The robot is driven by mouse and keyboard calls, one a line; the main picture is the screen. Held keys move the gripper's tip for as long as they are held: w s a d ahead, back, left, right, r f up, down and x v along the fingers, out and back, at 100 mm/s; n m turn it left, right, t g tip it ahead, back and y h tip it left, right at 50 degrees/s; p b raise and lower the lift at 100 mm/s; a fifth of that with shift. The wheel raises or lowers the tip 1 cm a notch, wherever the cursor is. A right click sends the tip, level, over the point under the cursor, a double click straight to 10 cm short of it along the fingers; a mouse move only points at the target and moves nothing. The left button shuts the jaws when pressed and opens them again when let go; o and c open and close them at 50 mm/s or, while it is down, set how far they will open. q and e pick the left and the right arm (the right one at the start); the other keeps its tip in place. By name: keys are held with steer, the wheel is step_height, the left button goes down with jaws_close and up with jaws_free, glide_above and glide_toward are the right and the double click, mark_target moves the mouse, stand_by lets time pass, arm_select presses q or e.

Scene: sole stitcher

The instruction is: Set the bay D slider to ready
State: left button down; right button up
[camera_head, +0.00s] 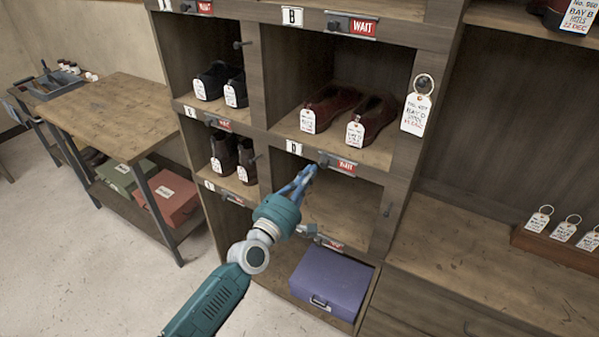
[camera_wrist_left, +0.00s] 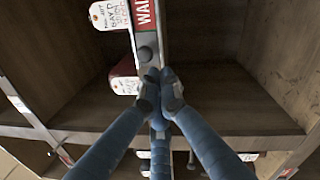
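The bay D slider has a dark knob (camera_head: 323,162) and a red WAIT plate (camera_head: 346,166) on the rail right of the D label (camera_head: 293,147). The bay below is empty. My left gripper (camera_head: 309,170) is at this rail, its blue fingers brought together just left of the knob. My right gripper is not in view.
Dark red shoes (camera_head: 350,110) stand in bay B above. A tag (camera_head: 416,113) hangs on the post to the right. A purple box (camera_head: 331,281) sits in the lower bay. A wooden table (camera_head: 105,110) stands at the left.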

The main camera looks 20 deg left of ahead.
mark_target(336, 167)
arm_select(q)
steer(key=shift+w+f, duration=0.1)
steer(key=shift+f, duration=0.05)
steer(key=d, duration=0.2)
steer(key=s+d+p, duration=0.1)
steer(key=d, duration=0.1)
steer(key=shift+s+d, duration=0.2)
steer(key=shift+d, duration=0.2)
steer(key=shift+s+d, duration=0.1)
steer(key=shift+d, duration=0.35)
steer(key=shift+a, duration=0.15)
